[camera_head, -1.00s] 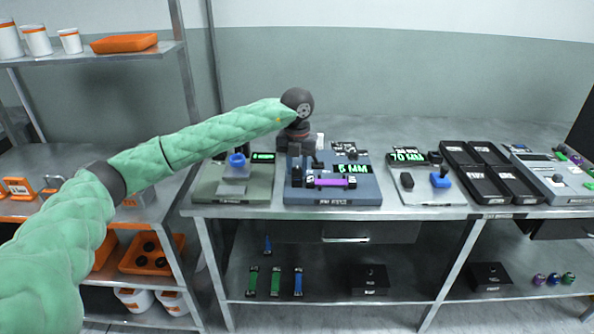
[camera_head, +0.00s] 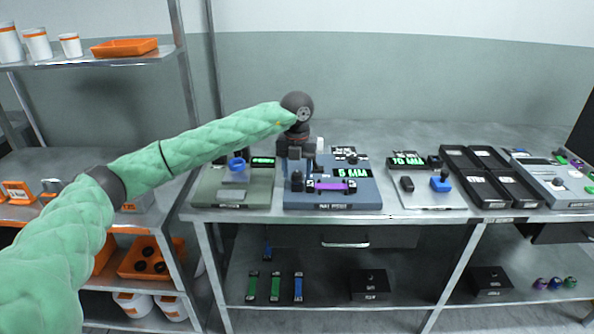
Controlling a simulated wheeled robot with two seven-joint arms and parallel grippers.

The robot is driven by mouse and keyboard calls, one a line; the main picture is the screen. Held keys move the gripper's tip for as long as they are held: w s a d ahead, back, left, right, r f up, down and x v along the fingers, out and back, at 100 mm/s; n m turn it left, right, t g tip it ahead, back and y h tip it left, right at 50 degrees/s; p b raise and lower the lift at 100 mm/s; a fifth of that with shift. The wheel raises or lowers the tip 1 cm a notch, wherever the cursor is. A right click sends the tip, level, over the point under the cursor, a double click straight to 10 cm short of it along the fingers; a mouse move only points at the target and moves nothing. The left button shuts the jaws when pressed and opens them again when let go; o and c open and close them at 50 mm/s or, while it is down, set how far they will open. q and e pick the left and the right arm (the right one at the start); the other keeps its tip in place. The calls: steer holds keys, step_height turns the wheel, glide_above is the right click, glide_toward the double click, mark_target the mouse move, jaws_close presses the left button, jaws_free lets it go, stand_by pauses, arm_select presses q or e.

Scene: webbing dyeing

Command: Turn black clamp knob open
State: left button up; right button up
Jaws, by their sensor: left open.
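A blue-grey device (camera_head: 365,202) stands on the metal table, with a purple piece (camera_head: 331,187) held across it between black end blocks. A small black upright part (camera_head: 297,182) at the left of the purple piece looks like the clamp knob; its exact turn is too small to tell. My left gripper (camera_head: 296,163) points down just above and behind this black part, open, with its fingers apart. I see no clear contact with the knob. The wrist and fingers hide the device's back left part. My right gripper is not in view.
A green-grey device (camera_head: 209,194) with a blue ring (camera_head: 236,164) stands close at left. To the right are a grey device with a blue knob (camera_head: 441,184) and black trays (camera_head: 489,192). A shelf with an orange tray (camera_head: 124,47) stands at far left.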

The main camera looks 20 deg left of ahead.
mark_target(297, 173)
arm_select(q)
step_height(297, 173, up, 6)
steer(key=shift+r+b, duration=0.15)
steer(key=shift+b, duration=0.55)
steer(key=shift+r, duration=0.75)
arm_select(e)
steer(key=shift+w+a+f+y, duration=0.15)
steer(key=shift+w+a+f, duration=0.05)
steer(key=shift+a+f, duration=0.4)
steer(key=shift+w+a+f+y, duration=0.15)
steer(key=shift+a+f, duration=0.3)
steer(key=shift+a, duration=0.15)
